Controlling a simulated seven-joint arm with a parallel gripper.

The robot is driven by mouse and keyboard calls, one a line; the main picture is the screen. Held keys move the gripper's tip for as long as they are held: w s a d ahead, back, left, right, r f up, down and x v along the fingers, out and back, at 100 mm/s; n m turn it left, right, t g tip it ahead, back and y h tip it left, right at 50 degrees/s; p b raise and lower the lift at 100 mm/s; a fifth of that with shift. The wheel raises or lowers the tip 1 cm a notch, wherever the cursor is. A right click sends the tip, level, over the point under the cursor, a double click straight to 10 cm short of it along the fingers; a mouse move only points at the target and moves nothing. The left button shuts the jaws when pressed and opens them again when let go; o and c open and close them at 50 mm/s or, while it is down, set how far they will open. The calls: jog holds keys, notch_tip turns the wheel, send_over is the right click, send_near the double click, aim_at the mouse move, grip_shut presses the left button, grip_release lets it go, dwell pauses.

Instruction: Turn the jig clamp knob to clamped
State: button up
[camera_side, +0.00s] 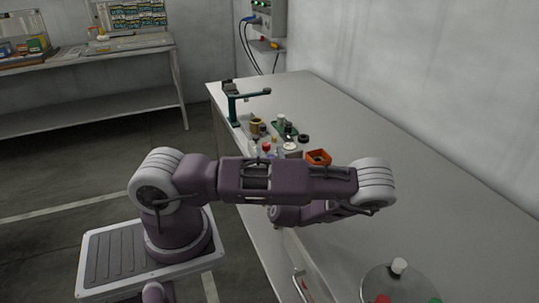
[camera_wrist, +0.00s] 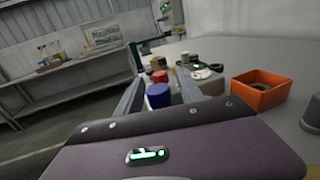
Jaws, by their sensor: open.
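I cannot tell for sure which part is the jig clamp knob. A dark green stand with a black-tipped arm (camera_side: 235,108) rises at the bench's far end. It also shows in the wrist view (camera_wrist: 135,57). Near it is a low green base (camera_side: 285,128) with small parts on and around it. My gripper (camera_wrist: 158,74) is open, its two grey fingers pointing over the bench. A blue cylinder (camera_wrist: 158,95) and a red one (camera_wrist: 160,76) show between the fingers, with no visible grip on either. In the side view my arm hides the gripper.
An orange open box (camera_side: 318,157) stands to the right of the fingers in the wrist view (camera_wrist: 262,97). A round plate (camera_side: 400,285) with white, red and green parts is at the near end. The bench (camera_side: 400,180) between is clear. A wall control box (camera_side: 268,18) hangs behind.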

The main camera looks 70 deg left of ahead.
grip_shut()
jog(key=shift+s+n+g, duration=0.2)
jog(key=shift+n+g, duration=0.6)
jog(key=shift+g, duration=0.4)
grip_release()
jog(key=d, duration=0.5)
jog(key=shift+s+d, duration=0.1)
jog(key=shift+s, duration=0.2)
notch_tip(320, 180, up, 7)
jog(key=shift+r, duration=0.1)
